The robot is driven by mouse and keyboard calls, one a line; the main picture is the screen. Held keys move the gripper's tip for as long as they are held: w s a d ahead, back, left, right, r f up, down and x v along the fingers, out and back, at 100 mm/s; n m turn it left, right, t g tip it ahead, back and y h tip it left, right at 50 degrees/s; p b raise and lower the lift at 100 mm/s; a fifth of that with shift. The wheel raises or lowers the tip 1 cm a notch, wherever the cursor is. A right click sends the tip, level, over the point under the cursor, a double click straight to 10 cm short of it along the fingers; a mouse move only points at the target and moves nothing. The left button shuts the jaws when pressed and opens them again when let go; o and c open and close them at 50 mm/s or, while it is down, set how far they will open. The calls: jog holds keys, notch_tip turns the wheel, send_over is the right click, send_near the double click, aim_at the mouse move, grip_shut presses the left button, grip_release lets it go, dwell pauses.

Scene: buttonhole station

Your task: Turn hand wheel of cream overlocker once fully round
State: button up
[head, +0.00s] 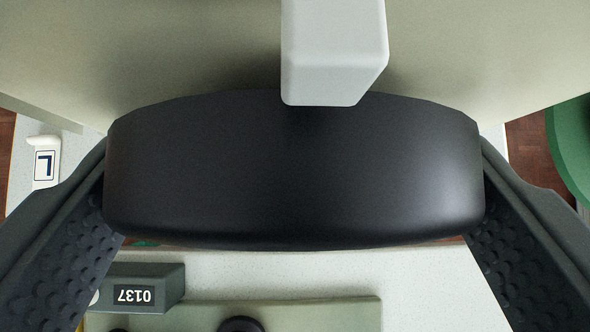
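The black hand wheel (240,175) fills the middle of the head view, seen from its rim side as a wide, rounded band. The cream overlocker (180,50) spreads behind it across the top of the view. My gripper (293,168) spans the wheel, one dark finger at its left end and one at its right. The textured pads appear to touch both ends, so the gripper looks shut on the wheel. A pale grey block (333,55) comes down from the top edge and overlaps the wheel's upper rim. The wheel's far side is hidden.
A dark grey counter box (155,285) reading 0137, upside down, sits at lower left beside a grey-green plate (320,315). A white item (46,165) with a blue-marked label lies at left. A green rounded object (575,140) stands at right. The pale tabletop is clear at lower right.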

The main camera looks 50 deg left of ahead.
jog(key=shift+w+d+r+m+g+y+p, duration=0.1)
jog(key=shift+w+d+m+g+y+p, duration=0.3)
jog(key=shift+g+p, duration=0.4)
jog(key=shift+w+d+r+m+g+y+p, duration=0.15)
jog(key=shift+m+g+p, duration=0.35)
jog(key=shift+p, duration=0.5)
jog(key=shift+s+f+p, duration=0.15)
jog(key=shift+f+p, duration=0.15)
jog(key=shift+p, duration=0.05)
jog(key=o, duration=0.7)
jog(key=shift+o, duration=0.9)
jog(key=shift+f+g, duration=0.1)
jog(key=shift+g, duration=0.2)
jog(key=shift+a, duration=0.1)
jog(key=p+v, duration=0.1)
jog(key=v, duration=1.2)
jog(key=shift+d+p, duration=0.3)
jog(key=shift+d, duration=0.15)
